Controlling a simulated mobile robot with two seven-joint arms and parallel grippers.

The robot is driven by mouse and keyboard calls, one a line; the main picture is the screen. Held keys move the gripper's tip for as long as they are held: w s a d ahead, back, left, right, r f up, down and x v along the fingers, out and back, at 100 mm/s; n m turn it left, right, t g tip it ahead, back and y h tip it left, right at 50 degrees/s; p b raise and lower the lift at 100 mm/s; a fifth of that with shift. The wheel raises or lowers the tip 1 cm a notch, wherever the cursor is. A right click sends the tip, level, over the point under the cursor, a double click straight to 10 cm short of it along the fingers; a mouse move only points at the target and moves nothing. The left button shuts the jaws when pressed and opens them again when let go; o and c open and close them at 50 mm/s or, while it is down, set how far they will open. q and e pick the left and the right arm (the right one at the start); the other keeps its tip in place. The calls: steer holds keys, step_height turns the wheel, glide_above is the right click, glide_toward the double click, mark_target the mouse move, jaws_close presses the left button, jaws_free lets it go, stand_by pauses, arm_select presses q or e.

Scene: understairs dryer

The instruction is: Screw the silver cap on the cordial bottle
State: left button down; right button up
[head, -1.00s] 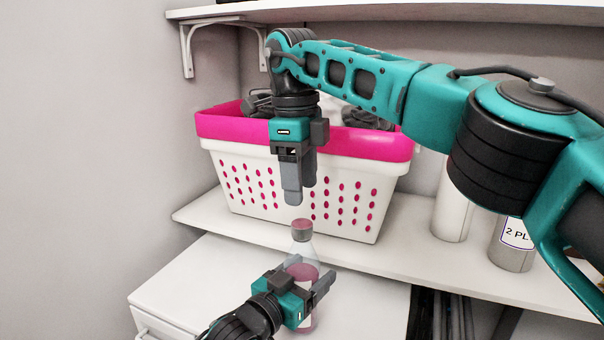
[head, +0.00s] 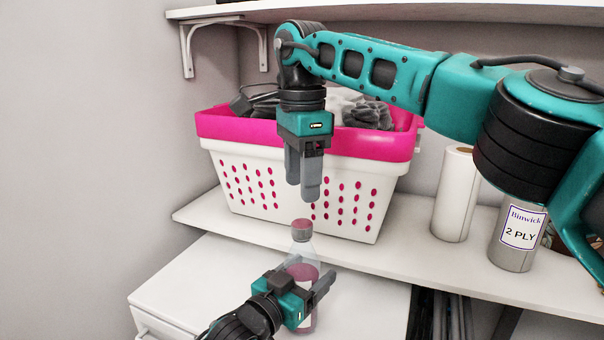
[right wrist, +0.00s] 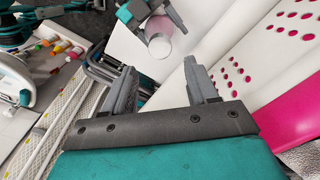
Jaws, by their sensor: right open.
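The cordial bottle (head: 302,252) stands upright on the white cabinet top, with dark pink liquid low in it. A dull pinkish piece (head: 302,226) sits at its top; I cannot tell whether it is the silver cap or how tight it is. In the right wrist view the bottle (right wrist: 158,30) shows from above, beyond my fingertips. My left gripper (head: 313,270) has its fingers on both sides of the bottle's body and looks shut on it. My right gripper (head: 302,192) points down above the bottle, open and empty, apart from its top; it also shows in the right wrist view (right wrist: 158,68).
A white and pink laundry basket (head: 290,190) stands on the shelf (head: 400,245) close behind my right gripper. The cabinet top (head: 190,285) is bare left of the bottle.

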mark_target(302, 223)
step_height(302, 223, down, 8)
steer(key=shift+r, duration=0.1)
stand_by(0.4)
